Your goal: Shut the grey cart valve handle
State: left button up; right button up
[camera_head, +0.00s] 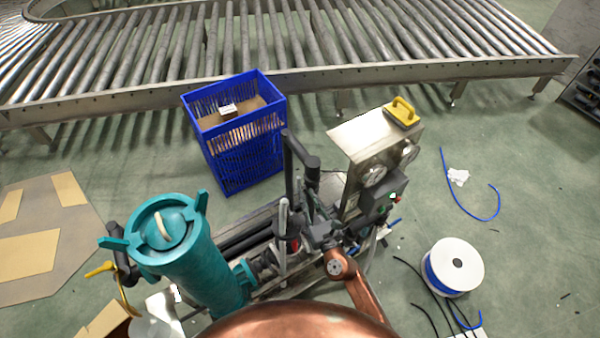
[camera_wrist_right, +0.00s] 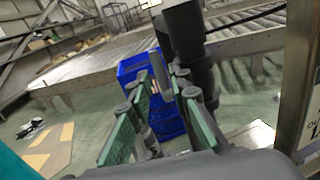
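The grey valve handle (camera_head: 283,236) is a thin, light grey upright bar over the pipework of the cart, right of the teal filter housing (camera_head: 178,245). In the right wrist view a light grey bar (camera_wrist_right: 161,72), which looks like this handle, stands beyond and between the fingertips. My right gripper (camera_head: 307,222) is just right of the handle, on the copper-coloured arm. Its green-padded fingers (camera_wrist_right: 166,100) are apart in the wrist view, with no object clearly clamped. I cannot tell whether a finger touches the handle. My left gripper is not in view.
A black upright pipe with a side arm (camera_head: 306,158) rises close behind the gripper. A steel control box (camera_head: 362,140) with gauges and a yellow-handled tool (camera_head: 402,111) stands right. A blue crate (camera_head: 240,150) and roller conveyor (camera_head: 300,75) are behind. A hose spool (camera_head: 455,265) lies right.

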aim_at(299, 181)
jog(key=shift+w+a+r+n, duration=0.15)
jog(key=shift+w+a+r, duration=0.15)
jog(key=shift+w+a, duration=0.25)
jog(key=shift+w+a+r+n, duration=0.15)
jog(key=shift+w+a+r, duration=0.15)
jog(key=shift+w, duration=0.35)
jog(key=b+x, duration=0.1)
jog(key=x, duration=0.3)
jog(key=shift+s+f, duration=0.1)
jog(key=shift+w+a, duration=0.2)
jog(key=shift+w, duration=0.4)
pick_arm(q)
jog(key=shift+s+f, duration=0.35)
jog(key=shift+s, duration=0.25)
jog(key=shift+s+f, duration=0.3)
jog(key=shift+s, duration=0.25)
pick_arm(e)
grip_shut()
